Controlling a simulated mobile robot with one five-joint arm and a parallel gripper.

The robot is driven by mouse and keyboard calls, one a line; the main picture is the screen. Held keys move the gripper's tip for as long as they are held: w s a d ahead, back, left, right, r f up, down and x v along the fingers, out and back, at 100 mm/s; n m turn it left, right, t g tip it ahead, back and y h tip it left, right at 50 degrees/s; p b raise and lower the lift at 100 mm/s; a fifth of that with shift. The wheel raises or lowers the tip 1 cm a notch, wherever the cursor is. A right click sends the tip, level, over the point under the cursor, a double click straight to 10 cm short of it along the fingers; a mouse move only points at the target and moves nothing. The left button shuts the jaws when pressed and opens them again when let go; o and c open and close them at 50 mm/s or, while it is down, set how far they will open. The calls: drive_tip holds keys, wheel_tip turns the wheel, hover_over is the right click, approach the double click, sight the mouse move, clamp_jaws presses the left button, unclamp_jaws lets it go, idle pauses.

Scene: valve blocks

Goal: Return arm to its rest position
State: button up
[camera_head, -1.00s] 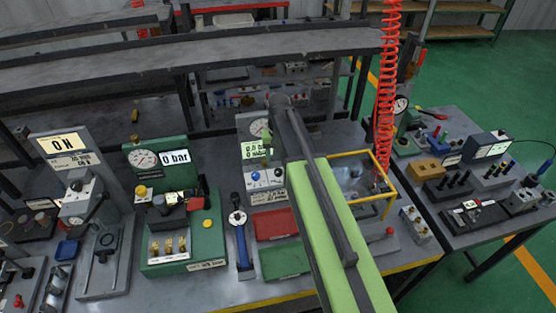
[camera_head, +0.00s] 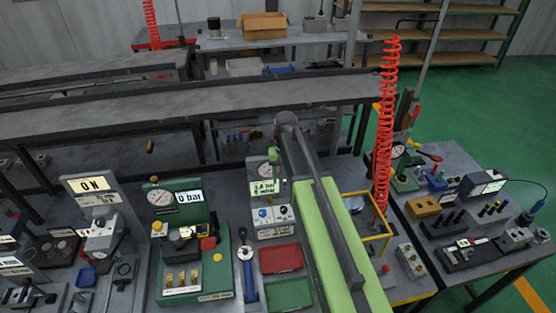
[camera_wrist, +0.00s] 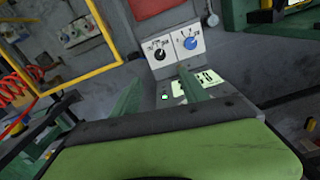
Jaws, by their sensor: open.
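My light green arm (camera_head: 340,240) reaches forward over the bench in the head view, and its dark far end stands before a small panel with a gauge (camera_head: 260,168). My gripper (camera_wrist: 159,76) shows in the wrist view as two green fingers spread apart with nothing held between them. Beyond the fingertips is a grey control box (camera_wrist: 174,48) with a black knob and a blue knob. A lit display (camera_wrist: 192,86) shows by the right finger. I cannot tell whether the fingers touch anything. In the head view the gripper is mostly hidden by my arm.
A yellow frame (camera_head: 375,240) and a red coiled hose (camera_head: 385,125) stand close right of my arm. A green gauge station (camera_head: 190,255), a blue-handled wrench (camera_head: 247,270) and a red tray (camera_head: 281,258) lie left of it. Green floor is open at the far right.

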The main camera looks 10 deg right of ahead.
drive_tip(key=s+f+n+b, duration=0.1)
drive_tip(key=s+f+b, duration=1.1)
drive_tip(key=s+f, duration=0.1)
drive_tip(key=shift+s+a, duration=0.2)
drive_tip(key=shift+s, duration=0.7)
